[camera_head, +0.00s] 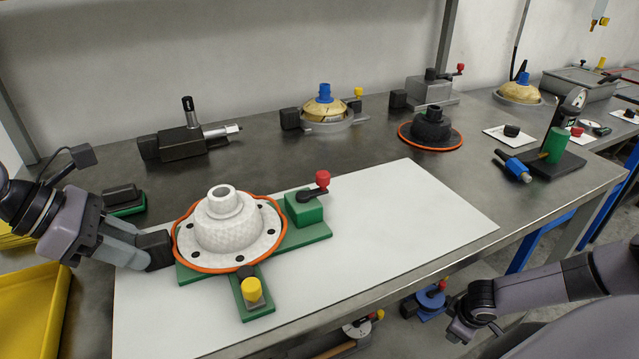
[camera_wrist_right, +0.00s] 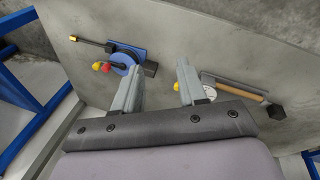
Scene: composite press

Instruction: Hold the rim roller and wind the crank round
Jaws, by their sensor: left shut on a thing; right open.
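A white textured dome (camera_head: 222,220) with an orange rim sits on a green cross-shaped base (camera_head: 306,237) on the white mat. The crank (camera_head: 312,190) has a dark arm and a red knob, and stands on a green block at the dome's right. A dark block, which I take for the rim roller (camera_head: 155,249), is at the rim's left edge. My left gripper (camera_head: 146,256) is shut on it; its fingertips are partly hidden. A yellow knob (camera_head: 252,289) is on the base's front arm. My right gripper (camera_wrist_right: 160,66) is open and empty, away from the crank.
A yellow tray (camera_head: 30,310) lies at the left edge. Similar fixtures, including a black one (camera_head: 432,130), stand along the back. A blue tool (camera_wrist_right: 125,60) and a hammer-like tool (camera_wrist_right: 238,88) lie on a lower shelf. The white mat (camera_head: 400,215) is clear at right.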

